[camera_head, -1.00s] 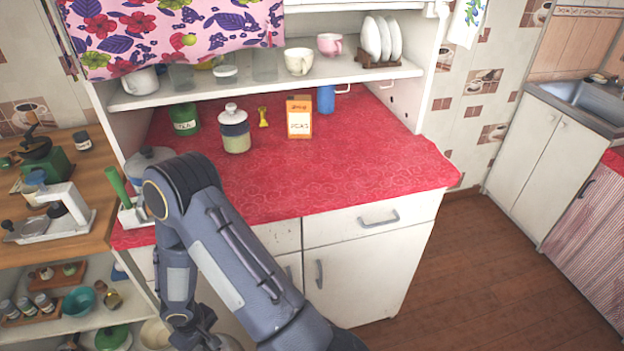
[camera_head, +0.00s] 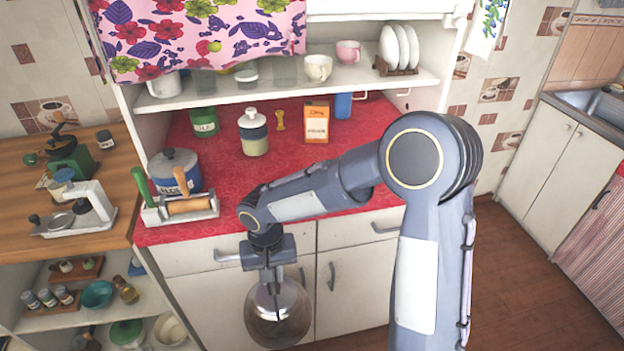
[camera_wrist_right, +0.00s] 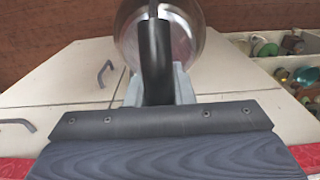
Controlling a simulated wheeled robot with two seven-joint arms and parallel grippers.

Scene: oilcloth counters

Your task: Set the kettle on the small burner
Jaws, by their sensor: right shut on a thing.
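The kettle (camera_head: 277,318) is a shiny, rounded metal vessel. It hangs from my right gripper (camera_head: 269,280) in front of the white cabinet doors, below the level of the red counter. In the right wrist view the kettle (camera_wrist_right: 190,45) shows at the top with a dark handle (camera_wrist_right: 155,62) running between the fingers. My right gripper is shut on this handle. The spout cannot be made out. My left gripper is not in view. No burner shows in either view.
The red counter (camera_head: 225,160) holds a blue pot (camera_head: 176,170), a white holder with a rolling pin (camera_head: 190,205), jars and an orange box (camera_head: 316,122). A wooden counter (camera_head: 20,215) with a scale stands left. Floor is open at right.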

